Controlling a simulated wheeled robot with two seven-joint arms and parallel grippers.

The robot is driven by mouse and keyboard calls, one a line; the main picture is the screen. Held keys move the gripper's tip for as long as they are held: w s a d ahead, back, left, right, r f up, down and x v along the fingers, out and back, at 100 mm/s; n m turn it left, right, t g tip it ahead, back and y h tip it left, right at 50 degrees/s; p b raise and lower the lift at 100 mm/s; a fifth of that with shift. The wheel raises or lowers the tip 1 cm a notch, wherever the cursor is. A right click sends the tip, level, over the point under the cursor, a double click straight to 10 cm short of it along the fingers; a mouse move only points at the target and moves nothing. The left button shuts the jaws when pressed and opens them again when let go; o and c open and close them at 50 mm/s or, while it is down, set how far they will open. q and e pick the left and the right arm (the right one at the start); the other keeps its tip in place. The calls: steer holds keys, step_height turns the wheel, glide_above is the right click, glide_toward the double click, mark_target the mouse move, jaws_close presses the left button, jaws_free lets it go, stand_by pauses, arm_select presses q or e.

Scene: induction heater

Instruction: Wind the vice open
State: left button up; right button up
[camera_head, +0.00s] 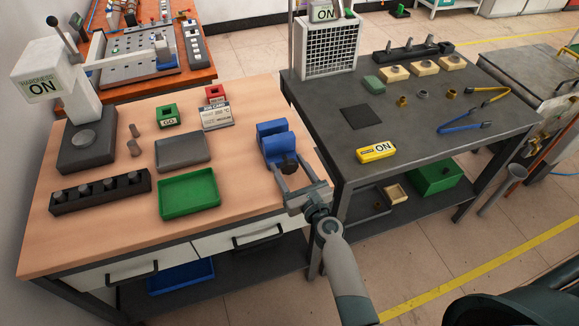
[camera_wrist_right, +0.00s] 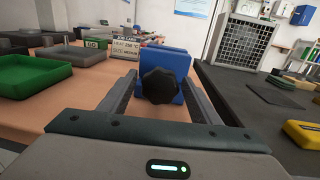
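The blue vice (camera_head: 273,142) stands at the right edge of the wooden bench, and its black knob (camera_head: 289,165) faces my right arm. My right gripper (camera_head: 289,180) is at the knob, with its fingers pointing at the vice. In the right wrist view the blue vice (camera_wrist_right: 165,62) is straight ahead. Its black lobed knob (camera_wrist_right: 159,85) is between the two spread fingers of my right gripper (camera_wrist_right: 160,92), with a gap visible on each side. The vice's jaw gap is hard to make out. My left gripper is not in view.
A green tray (camera_head: 189,194), a grey tray (camera_head: 181,152) and a black rack (camera_head: 101,192) lie left on the bench. A dark table (camera_head: 420,130) with a yellow ON device (camera_head: 376,152) adjoins on the right.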

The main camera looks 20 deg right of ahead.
steer(key=c, duration=0.9)
steer(key=shift+n, duration=0.4)
